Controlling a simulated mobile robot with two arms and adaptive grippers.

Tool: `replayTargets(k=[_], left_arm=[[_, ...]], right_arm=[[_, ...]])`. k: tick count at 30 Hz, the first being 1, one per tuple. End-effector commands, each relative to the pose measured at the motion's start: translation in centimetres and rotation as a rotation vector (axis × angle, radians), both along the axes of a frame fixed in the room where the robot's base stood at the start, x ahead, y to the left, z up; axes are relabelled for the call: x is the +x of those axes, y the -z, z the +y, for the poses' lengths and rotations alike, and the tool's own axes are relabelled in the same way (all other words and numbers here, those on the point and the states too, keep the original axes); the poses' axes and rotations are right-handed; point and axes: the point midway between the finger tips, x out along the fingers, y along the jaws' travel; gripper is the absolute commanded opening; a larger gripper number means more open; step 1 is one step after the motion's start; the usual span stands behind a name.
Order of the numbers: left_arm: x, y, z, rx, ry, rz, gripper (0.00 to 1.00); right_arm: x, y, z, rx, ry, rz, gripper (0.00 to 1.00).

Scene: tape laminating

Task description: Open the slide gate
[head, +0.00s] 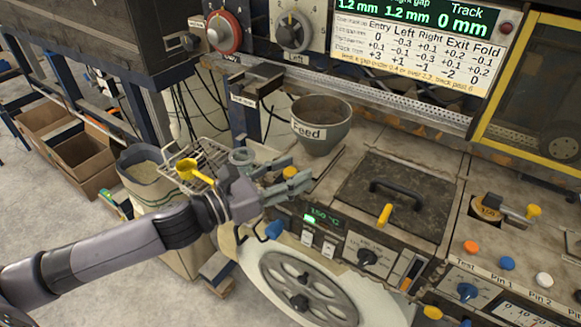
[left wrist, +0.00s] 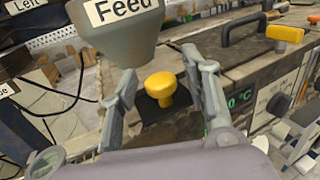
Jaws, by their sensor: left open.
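A yellow knob (left wrist: 160,86) stands on a dark plate (left wrist: 163,107) just below the grey feed hopper (left wrist: 115,22), labelled "Feed"; this looks like the slide gate. In the head view the knob (head: 290,172) shows small beside my left gripper (head: 293,178), below the hopper (head: 321,125). My left gripper is open, its two fingers on either side of the knob in the left wrist view (left wrist: 167,75). I see a gap on both sides, and contact is not evident. My right gripper is not in view.
A dark lid with a black handle (head: 396,190) and a yellow grip (head: 384,215) lies right of the gripper. A control panel with a green display (head: 325,217) and a large wheel (head: 307,288) are below. A wire rack (head: 196,160) is at the left.

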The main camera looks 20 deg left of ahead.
Motion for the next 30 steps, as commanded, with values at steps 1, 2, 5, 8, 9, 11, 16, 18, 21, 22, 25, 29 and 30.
replayTargets(k=[1, 2, 5, 8, 9, 11, 16, 18, 21, 22, 25, 29, 30], left_arm=[[0.14, -0.13, -0.12, -0.001, 0.000, -0.002, 0.43], [0.17, -0.10, -0.16, -0.001, 0.001, -0.001, 0.43], [0.21, 0.01, -0.21, 0.000, 0.001, 0.000, 0.43], [0.20, 0.03, -0.20, 0.001, 0.001, 0.001, 0.43], [0.20, 0.03, -0.19, 0.000, 0.001, 0.000, 0.43], [0.20, 0.03, -0.19, 0.001, 0.000, -0.001, 0.41], [0.19, 0.01, -0.17, 0.001, 0.000, -0.001, 0.30], [0.19, 0.01, -0.17, 0.001, 0.000, -0.001, 0.25], [0.19, 0.01, -0.17, 0.001, 0.000, -0.001, 0.18], [0.19, 0.01, -0.17, 0.001, 0.000, -0.001, 0.16], [0.19, 0.01, -0.17, 0.001, 0.000, -0.001, 0.10], [0.19, 0.01, -0.16, 0.001, 0.000, -0.001, 0.01], [0.19, 0.01, -0.16, 0.001, 0.000, -0.001, 0.00]], right_arm=[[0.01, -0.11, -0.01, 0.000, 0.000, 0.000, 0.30], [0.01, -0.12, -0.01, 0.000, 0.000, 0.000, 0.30], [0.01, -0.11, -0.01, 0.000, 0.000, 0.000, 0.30], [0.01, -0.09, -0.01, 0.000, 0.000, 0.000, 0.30], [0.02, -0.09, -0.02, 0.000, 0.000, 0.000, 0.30], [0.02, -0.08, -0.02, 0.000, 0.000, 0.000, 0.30], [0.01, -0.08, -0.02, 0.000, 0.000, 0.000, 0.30], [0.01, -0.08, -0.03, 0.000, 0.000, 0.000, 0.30], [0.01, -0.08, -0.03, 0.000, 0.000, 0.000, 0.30], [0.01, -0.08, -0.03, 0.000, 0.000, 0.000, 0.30], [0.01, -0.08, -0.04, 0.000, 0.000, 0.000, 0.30], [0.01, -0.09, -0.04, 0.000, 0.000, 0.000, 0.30], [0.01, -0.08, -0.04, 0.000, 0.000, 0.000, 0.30]])
